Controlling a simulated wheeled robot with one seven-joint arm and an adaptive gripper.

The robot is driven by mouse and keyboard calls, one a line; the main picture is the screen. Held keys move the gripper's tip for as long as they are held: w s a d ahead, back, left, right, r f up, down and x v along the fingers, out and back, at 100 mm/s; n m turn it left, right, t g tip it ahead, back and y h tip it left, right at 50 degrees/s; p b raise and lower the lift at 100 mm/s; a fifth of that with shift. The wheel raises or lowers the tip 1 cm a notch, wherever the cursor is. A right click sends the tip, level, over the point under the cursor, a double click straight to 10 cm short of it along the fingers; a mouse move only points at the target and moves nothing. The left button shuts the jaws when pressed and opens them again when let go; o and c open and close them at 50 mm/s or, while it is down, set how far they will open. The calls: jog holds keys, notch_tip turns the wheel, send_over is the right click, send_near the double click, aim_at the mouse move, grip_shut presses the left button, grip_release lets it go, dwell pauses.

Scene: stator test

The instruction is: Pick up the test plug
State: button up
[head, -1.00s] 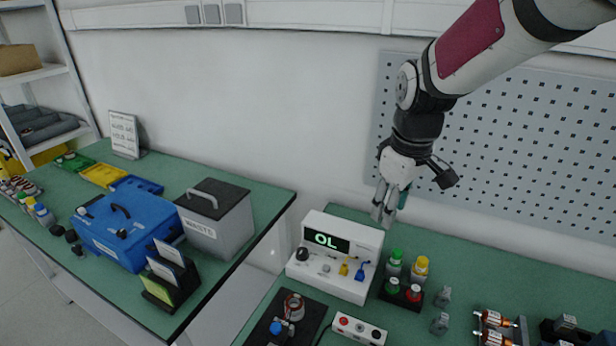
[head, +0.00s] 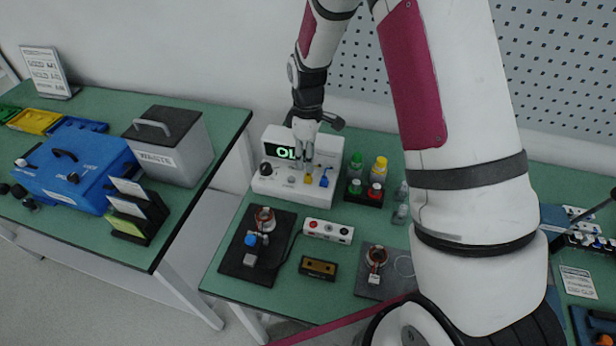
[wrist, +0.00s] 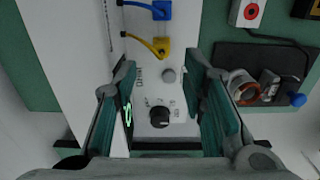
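A white meter (head: 268,183) with a green-lit "OL" display stands on the green bench. A yellow plug (head: 308,177) and a blue plug (head: 325,179) sit on the right of its front. The frames do not settle which is the test plug. The wrist view shows the yellow plug (wrist: 160,47) and blue plug (wrist: 160,10) with their leads, above a round button and black knob (wrist: 160,117). In the wrist view my gripper (wrist: 158,80) is open and empty, fingers spread across the meter face.
Green and yellow bottles (head: 379,168) stand in a black holder right of the meter. In front are a black plate with a stator (head: 264,217), a white button box (head: 328,231) and another stator (head: 376,256). A waste box (head: 185,150) stands on the left bench.

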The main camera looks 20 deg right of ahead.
aim_at(308, 174)
jog(key=f, duration=0.2)
jog(key=f+p, duration=0.1)
jog(key=f, duration=0.2)
jog(key=shift+s+f, duration=0.25)
jog(key=shift+f, duration=0.15)
jog(key=shift+w+f, duration=0.1)
jog(key=shift+f, duration=0.4)
grip_shut()
